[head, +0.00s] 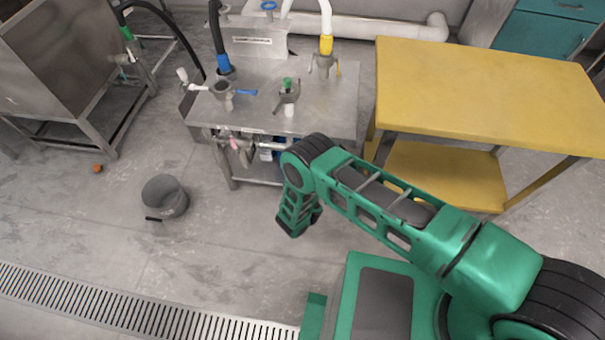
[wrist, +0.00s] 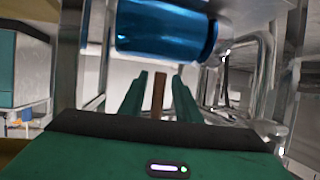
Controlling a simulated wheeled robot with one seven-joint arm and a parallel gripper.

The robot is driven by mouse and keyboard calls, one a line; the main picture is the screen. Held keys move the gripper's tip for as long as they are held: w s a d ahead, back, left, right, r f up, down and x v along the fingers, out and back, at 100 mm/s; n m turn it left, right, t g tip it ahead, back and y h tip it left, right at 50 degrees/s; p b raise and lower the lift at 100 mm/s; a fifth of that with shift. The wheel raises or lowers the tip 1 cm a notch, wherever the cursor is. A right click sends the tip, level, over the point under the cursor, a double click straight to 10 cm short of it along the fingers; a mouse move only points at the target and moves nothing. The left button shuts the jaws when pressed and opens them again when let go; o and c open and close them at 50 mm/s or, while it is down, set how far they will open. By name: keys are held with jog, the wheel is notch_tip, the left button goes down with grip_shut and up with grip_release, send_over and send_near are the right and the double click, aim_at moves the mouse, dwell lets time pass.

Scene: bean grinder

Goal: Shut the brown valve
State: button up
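In the wrist view a narrow upright brown bar (wrist: 158,92), which looks like the brown valve's handle, stands between the two green fingers of my gripper (wrist: 160,78). The fingers are apart, one on each side, with a visible gap to the bar. I see no contact. A shiny blue cylinder (wrist: 165,30) is just above the fingertips and hides whatever is above the bar. In the head view I cannot make out the brown valve. My arm bends down in front of the metal bench (head: 325,115), and my fingertips are not clearly visible there.
Metal pipes (wrist: 265,60) and frame posts crowd both sides of my gripper in the wrist view. A yellow table (head: 490,95) stands right of the bench. A grey bucket (head: 165,195) is on the floor at left. Floor in front of the bench is mostly clear.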

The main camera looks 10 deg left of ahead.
jog(key=v, duration=1)
jog(key=shift+r, duration=0.1)
